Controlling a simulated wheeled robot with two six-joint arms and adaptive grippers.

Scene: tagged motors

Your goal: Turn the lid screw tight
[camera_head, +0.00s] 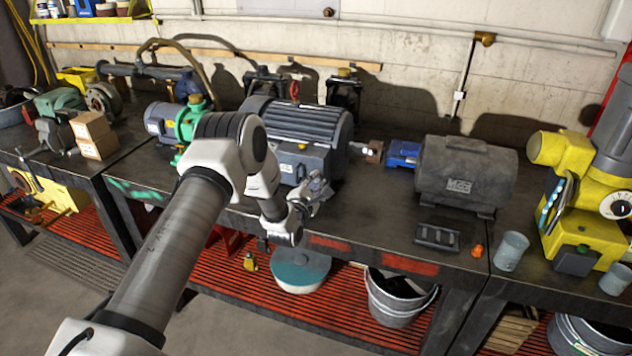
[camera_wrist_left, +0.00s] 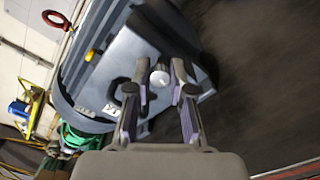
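A large blue-grey motor (camera_head: 315,122) with a ribbed housing stands on the workbench. On its front is a terminal box with a grey lid (camera_head: 292,163). In the left wrist view the lid (camera_wrist_left: 118,80) fills the middle and shows a pale round screw head (camera_wrist_left: 160,77). My left gripper (camera_head: 318,188) is at the box's front lower right in the head view. In the left wrist view its two fingers (camera_wrist_left: 158,74) are apart, one on each side of the screw head, with small gaps visible. My right gripper is not in view.
A dark grey motor (camera_head: 465,172) with a blue end stands to the right on the bench (camera_head: 375,215). A green and grey pump (camera_head: 185,125) stands left. A black tray (camera_head: 437,237), orange piece (camera_head: 477,251) and grey cup (camera_head: 511,250) lie near the front edge.

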